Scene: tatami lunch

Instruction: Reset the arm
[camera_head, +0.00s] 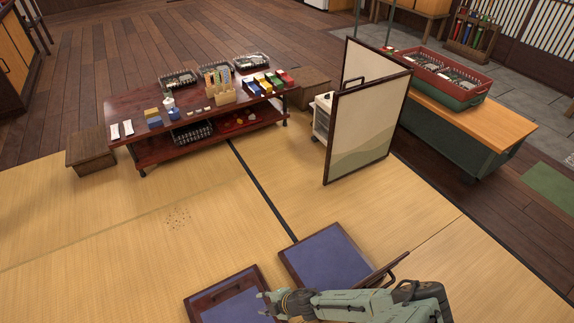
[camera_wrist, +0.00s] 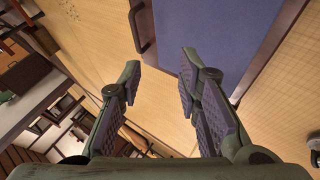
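My gripper (camera_head: 268,297) is at the bottom of the head view, at the end of my pale green arm. It is above the tatami, in front of a dark-framed blue panel with a handle (camera_head: 236,303). In the wrist view my gripper (camera_wrist: 158,83) has its two padded fingers spread apart with nothing between them. A blue panel with a dark frame and handle (camera_wrist: 205,35) lies past the fingertips. My arm covers part of the panels in the head view.
A second blue panel (camera_head: 328,255) lies beside the first. A folding screen (camera_head: 362,125) stands upright at the right. A low dark table (camera_head: 150,104) with trays and small items stands at the back left. A bench (camera_head: 475,122) bears a red-green crate (camera_head: 452,95). Open tatami lies left.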

